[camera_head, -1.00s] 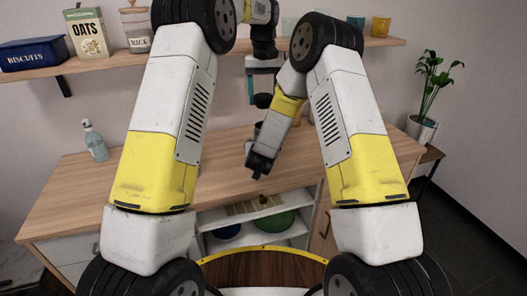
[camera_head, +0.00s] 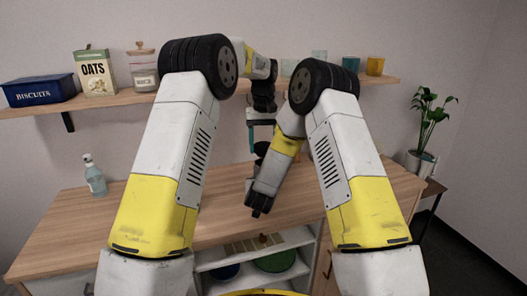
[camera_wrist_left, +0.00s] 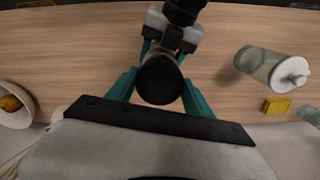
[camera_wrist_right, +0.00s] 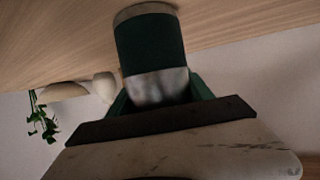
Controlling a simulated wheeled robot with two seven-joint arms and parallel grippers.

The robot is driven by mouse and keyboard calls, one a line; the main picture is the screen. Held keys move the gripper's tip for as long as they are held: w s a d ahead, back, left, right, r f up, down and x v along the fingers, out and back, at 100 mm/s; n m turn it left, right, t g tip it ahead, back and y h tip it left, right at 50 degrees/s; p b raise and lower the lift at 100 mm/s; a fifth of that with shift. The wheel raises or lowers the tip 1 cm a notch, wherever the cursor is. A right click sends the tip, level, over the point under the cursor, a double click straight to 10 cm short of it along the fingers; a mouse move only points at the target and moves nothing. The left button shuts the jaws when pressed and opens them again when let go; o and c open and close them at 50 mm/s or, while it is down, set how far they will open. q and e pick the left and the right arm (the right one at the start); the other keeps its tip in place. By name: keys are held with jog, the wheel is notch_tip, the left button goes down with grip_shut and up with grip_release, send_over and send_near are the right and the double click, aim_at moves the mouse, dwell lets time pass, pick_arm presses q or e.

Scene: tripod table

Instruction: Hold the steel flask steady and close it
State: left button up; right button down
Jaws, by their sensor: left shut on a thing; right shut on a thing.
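My left gripper (camera_wrist_left: 161,88) is shut on a round black lid (camera_wrist_left: 159,78), seen from above between its teal fingers. In the head view the left gripper (camera_head: 256,138) points down over the table, partly hidden by my right arm. My right gripper (camera_wrist_right: 163,96) is shut on the steel flask, around its bare metal part (camera_wrist_right: 157,87); a dark green sleeve covers the rest. The flask's base end meets the wooden table in the right wrist view. The joint between lid and flask is hidden, so I cannot tell whether they touch.
A wall shelf (camera_head: 120,96) runs behind. Much of the tabletop is clear.

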pick_arm(q)
jog(key=shift+f, duration=0.5)
jog(key=shift+f, duration=0.1)
jog(key=shift+f, duration=0.8)
jog(key=shift+f, duration=0.6)
